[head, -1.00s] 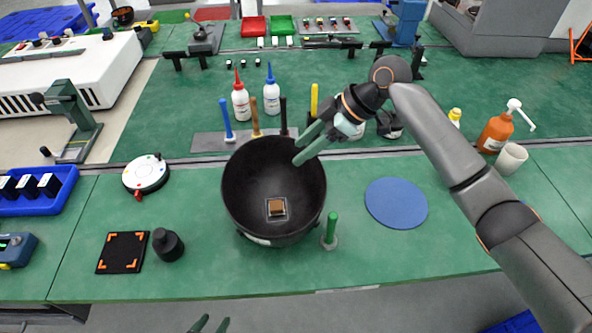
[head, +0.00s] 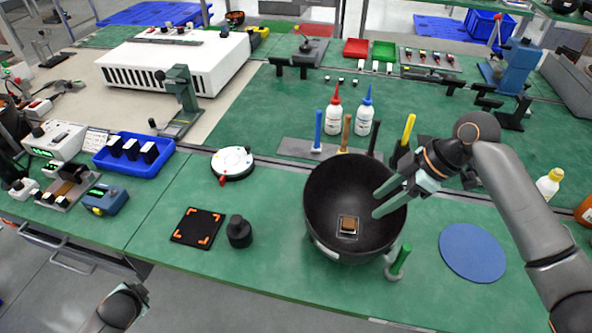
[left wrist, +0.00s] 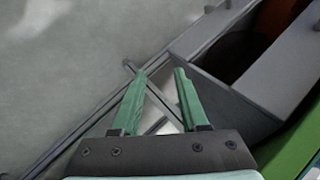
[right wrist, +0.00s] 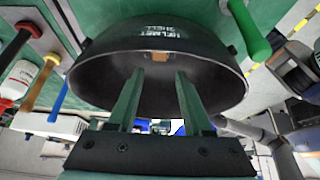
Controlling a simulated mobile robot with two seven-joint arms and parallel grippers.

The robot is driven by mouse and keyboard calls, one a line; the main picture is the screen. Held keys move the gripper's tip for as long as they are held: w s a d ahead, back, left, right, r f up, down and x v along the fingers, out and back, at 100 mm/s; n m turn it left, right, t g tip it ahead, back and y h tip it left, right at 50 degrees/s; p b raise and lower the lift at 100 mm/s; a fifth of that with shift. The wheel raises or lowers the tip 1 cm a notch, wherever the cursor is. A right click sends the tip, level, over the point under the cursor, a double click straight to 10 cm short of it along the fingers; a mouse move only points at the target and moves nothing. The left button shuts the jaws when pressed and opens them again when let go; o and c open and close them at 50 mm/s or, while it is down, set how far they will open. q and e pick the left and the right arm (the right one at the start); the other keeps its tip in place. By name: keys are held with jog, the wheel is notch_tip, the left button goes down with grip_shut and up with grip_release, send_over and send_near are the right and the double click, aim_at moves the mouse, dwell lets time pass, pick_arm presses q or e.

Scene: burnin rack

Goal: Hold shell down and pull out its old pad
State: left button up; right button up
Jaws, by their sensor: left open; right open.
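The shell (head: 325,222) is a black helmet bowl lying open side up on the green bench. It also fills the upper middle of the right wrist view (right wrist: 110,75), with white lettering. The old pad (head: 348,224), a small brown block, sits on a pale-outlined square at the shell's bottom; it shows in the right wrist view (right wrist: 160,57). My right gripper (head: 377,202) is open and empty, its fingers reaching over the right rim into the shell, apart from the pad. My left gripper (left wrist: 157,73) is open and empty, away from the shell; its arm shows low at left in the head view.
A green-handled post (head: 399,261) stands close at the shell's right. Several upright tools, including a blue handle (head: 318,130), stand behind it. A black cylinder (head: 239,232) and a dark mat (head: 197,228) lie left. A blue disc (head: 472,252) lies right.

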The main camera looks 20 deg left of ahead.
pick_arm(q)
jog(key=a+r+g+y, duration=0.45)
jog(key=a+r, duration=1.15)
jog(key=a, duration=0.4)
jog(key=w+a+r+h, duration=0.2)
jog(key=w+r, duration=0.2)
jog(key=r, duration=0.8)
jog(key=w+d+r+n+t+h, duration=0.1)
jog(key=w+d+t+h, duration=0.25)
jog(key=w+d, duration=1.05)
notch_tip(320, 180, up, 5)
jog(key=n+t+h, duration=0.1)
jog(key=n+h, duration=0.4)
send_over(308, 195)
jog(key=s+a, duration=0.1)
jog(key=s, duration=0.3)
jog(key=x, duration=1.2)
